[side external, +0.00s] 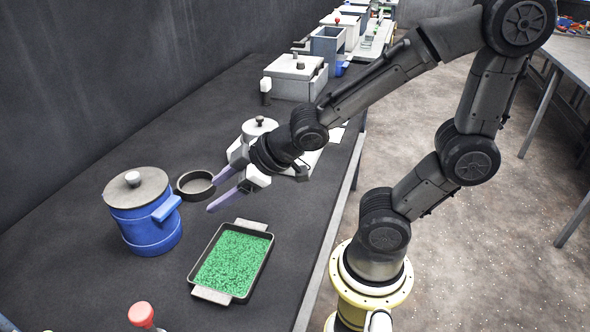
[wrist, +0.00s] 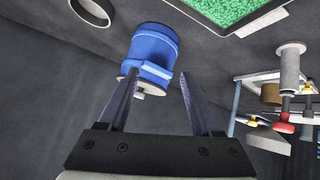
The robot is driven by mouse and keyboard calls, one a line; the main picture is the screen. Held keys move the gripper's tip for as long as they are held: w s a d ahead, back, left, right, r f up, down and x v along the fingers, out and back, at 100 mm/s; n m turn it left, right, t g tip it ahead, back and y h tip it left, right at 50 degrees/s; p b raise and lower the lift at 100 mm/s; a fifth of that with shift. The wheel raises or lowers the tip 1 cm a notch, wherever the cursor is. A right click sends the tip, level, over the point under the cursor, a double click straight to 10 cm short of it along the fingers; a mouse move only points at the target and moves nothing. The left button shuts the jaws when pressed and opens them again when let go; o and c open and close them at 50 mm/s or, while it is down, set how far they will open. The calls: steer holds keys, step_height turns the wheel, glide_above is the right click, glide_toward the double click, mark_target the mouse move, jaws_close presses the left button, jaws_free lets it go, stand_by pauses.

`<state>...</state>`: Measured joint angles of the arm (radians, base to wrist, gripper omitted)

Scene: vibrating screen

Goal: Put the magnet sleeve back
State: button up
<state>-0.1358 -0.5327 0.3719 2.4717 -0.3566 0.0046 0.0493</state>
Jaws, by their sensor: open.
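I cannot tell for sure which object is the magnet sleeve. A pale upright cylinder (wrist: 290,62) stands among red and tan parts at the right of the wrist view. A red-topped piece (side external: 141,314) shows at the bottom edge of the side view, mostly cut off. My gripper (side external: 212,196) is open and empty above the bench, with its two purple fingers apart. It points toward the blue lidded pot (side external: 143,228) and is near the dark shallow dish (side external: 195,184). In the wrist view the pot (wrist: 152,52) shows beyond the fingers, apart from them.
A dark tray of green granules (side external: 233,262) lies right of the pot; its edge also shows in the wrist view (wrist: 238,28). A pale unit with a knob (side external: 260,127) is partly behind my gripper. Grey boxes (side external: 295,76) line the bench farther back. Bare bench lies left of them.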

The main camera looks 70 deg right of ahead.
steer(key=s+d+r+m+g, duration=0.2)
steer(key=s, duration=0.4)
steer(key=s+d+r+m+g+h, duration=0.1)
steer(key=s+d+r+m, duration=0.1)
steer(key=s, duration=0.5)
steer(key=shift+s+r+m+g, duration=0.2)
steer(key=shift+r+m+g, duration=0.2)
steer(key=shift+r+m, duration=0.1)
